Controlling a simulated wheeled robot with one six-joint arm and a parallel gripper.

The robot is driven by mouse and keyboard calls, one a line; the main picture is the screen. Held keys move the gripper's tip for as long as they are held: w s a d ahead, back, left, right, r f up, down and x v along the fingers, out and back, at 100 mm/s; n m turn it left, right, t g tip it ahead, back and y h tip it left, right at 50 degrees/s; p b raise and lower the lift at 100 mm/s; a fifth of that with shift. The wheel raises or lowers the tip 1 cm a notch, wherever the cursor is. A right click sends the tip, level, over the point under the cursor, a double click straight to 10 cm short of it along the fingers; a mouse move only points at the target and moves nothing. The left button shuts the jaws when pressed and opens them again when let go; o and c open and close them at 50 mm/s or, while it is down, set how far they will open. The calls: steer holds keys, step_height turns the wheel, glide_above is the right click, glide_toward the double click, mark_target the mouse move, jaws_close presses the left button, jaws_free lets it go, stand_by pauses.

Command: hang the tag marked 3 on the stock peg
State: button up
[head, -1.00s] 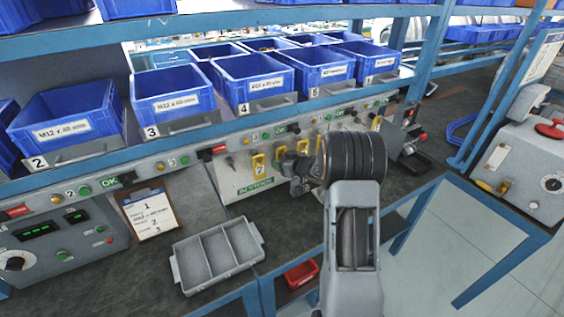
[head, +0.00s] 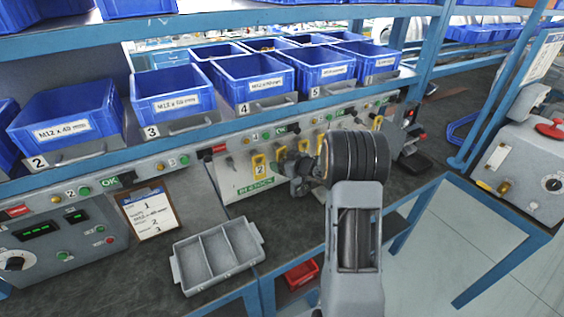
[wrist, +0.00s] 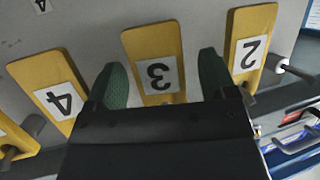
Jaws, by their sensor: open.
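The yellow tag marked 3 (wrist: 155,65) shows upside down in the wrist view, between the two green fingertips of my gripper (wrist: 162,80). The gripper is open, with a finger on each side of the tag; I cannot tell if either touches it. In the head view my gripper (head: 297,168) is at the tag board (head: 228,178), and my arm hides part of the board. A green label, apparently "IN STOCK" (head: 254,189), is at the board's lower edge. A small dark peg (head: 230,161) shows bare left of tag 2; I cannot tell whether it is the stock peg.
The yellow tag marked 2 (wrist: 248,45) and the tag marked 4 (wrist: 55,95) hang close on either side. Blue bins (head: 170,108) stand on the shelf above. A clipboard (head: 150,213) and a grey divided tray (head: 216,252) are on the bench at left.

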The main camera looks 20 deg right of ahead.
steer(key=v, duration=1.3)
steer(key=s+d+f+m+g+h, duration=0.3)
steer(key=d+f+h, duration=0.1)
steer(key=d+h, duration=0.4)
steer(key=s+a+m+g+h, duration=0.2)
steer(key=s+m+g, duration=0.15)
steer(key=s, duration=0.25)
steer(key=s+a+r+g+y, duration=0.1)
steer(key=s+a+r, duration=0.2)
steer(key=a, duration=0.4)
steer(key=s+a+r+n+g+y, duration=0.1)
steer(key=s+a+r+y, duration=0.1)
steer(key=a, duration=0.6)
steer(key=s+a+r+n+g+y+p, duration=0.1)
steer(key=s+a+r, duration=0.3)
steer(key=s+a, duration=0.2)
steer(key=shift+a+r+y, duration=0.15)
steer(key=shift+a+y, duration=0.15)
steer(key=shift+a, duration=0.8)
stand_by(0.5)
